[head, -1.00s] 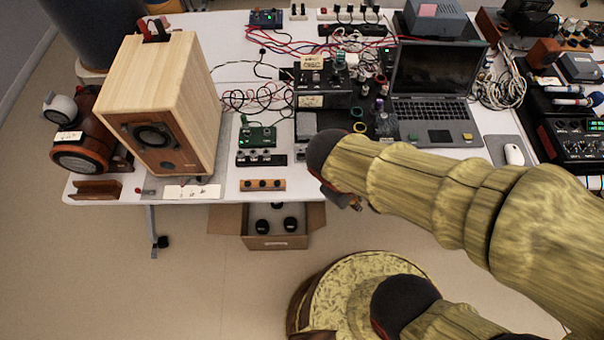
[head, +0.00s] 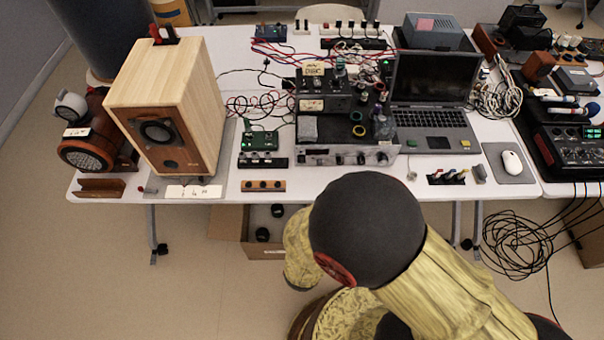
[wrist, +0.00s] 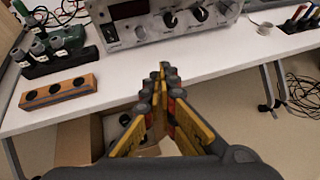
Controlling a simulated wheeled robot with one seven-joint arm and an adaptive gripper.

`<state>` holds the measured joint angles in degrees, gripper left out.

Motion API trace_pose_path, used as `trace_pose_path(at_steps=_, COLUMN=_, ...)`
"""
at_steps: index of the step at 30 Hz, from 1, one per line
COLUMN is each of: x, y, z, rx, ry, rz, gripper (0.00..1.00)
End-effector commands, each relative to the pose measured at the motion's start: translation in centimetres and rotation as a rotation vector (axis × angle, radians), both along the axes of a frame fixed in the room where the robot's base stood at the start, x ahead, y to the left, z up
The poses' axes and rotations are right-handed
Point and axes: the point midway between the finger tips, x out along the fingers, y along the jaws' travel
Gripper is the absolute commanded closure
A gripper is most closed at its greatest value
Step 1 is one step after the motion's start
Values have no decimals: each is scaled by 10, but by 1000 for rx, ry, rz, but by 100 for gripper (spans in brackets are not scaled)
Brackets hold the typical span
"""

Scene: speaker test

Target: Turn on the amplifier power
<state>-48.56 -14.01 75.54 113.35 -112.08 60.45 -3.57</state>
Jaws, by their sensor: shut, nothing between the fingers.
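The amplifier (head: 345,157) has a silver front panel with knobs and sits at the front middle of the white table. Other gear stands on top of it. In the wrist view its front panel (wrist: 150,32) is at the top, with several black knobs and a dark switch (wrist: 110,33) at the panel's left end, showing a small greenish mark. My gripper (wrist: 163,75) is shut and empty, pointing toward the panel from in front of the table edge, apart from it. In the head view my arm hides the gripper.
A wooden speaker (head: 165,110) stands at the left. A small wooden box with black knobs (wrist: 58,91) and a black switch strip (wrist: 55,55) lie left of the amplifier. A laptop (head: 435,100) is to the right. An open cardboard box (head: 228,228) is under the table.

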Motion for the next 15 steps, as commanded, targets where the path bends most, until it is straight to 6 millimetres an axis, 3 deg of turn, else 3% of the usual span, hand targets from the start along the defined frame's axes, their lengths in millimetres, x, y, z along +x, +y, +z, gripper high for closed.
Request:
trace_pose_path(at_steps=6, x=18, y=50, z=6, rx=-23, ry=-41, rz=210, gripper=100)
trace_pose_path(at_steps=15, x=21, y=65, z=11, rx=-39, ry=-59, rz=275, gripper=100)
